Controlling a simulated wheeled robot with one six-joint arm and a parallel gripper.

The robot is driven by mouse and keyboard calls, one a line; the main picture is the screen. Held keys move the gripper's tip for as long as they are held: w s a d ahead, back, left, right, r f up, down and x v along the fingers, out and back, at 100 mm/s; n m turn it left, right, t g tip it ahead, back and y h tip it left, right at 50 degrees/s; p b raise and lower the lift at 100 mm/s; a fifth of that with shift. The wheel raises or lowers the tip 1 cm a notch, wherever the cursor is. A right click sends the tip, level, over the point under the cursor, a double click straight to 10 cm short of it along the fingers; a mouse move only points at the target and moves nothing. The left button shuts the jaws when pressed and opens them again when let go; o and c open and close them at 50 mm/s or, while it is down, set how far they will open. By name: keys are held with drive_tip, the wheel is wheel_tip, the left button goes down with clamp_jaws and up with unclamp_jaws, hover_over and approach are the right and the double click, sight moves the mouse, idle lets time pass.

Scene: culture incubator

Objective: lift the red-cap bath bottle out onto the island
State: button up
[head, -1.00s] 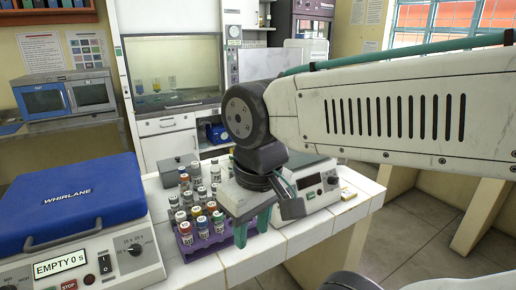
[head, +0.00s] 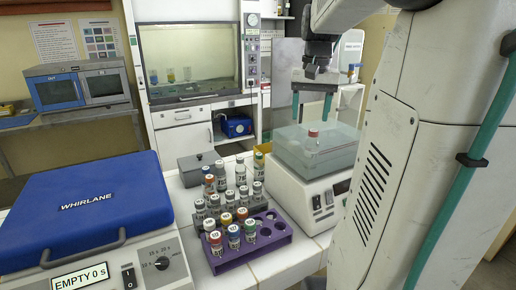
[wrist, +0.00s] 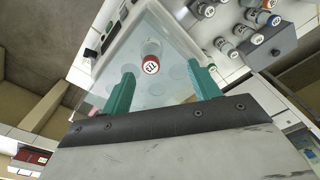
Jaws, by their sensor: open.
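The red-cap bottle (head: 312,140) stands upright inside the clear-walled water bath (head: 340,158) on the right of the island. In the wrist view the bottle's red cap (wrist: 151,65) shows from above, ahead of and between my fingers. My gripper (head: 313,108) is open and empty above the bath, with its green fingers pointing down over the bottle and apart from it. In the wrist view the gripper (wrist: 163,90) has one finger on each side. The white-tiled island (head: 262,266) shows bare tiles at its front.
A purple rack (head: 270,243) with several capped bottles stands left of the bath, with more bottles behind it. A grey lidded box (head: 198,168) sits at the back. The blue-lidded centrifuge (head: 85,205) fills the left. Clear tile lies in front of the rack.

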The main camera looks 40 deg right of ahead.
sight(313, 131)
drive_tip(key=shift+s+d+f, duration=0.1)
drive_tip(key=shift+d+f, duration=0.05)
drive_tip(key=shift+d, duration=0.95)
drive_tip(key=shift+d+f, duration=0.1)
drive_tip(key=shift+f, duration=0.3)
drive_tip(key=shift+g, duration=0.3)
drive_tip(key=f, duration=0.8)
drive_tip(key=shift+a, duration=0.2)
drive_tip(key=c, duration=1.1)
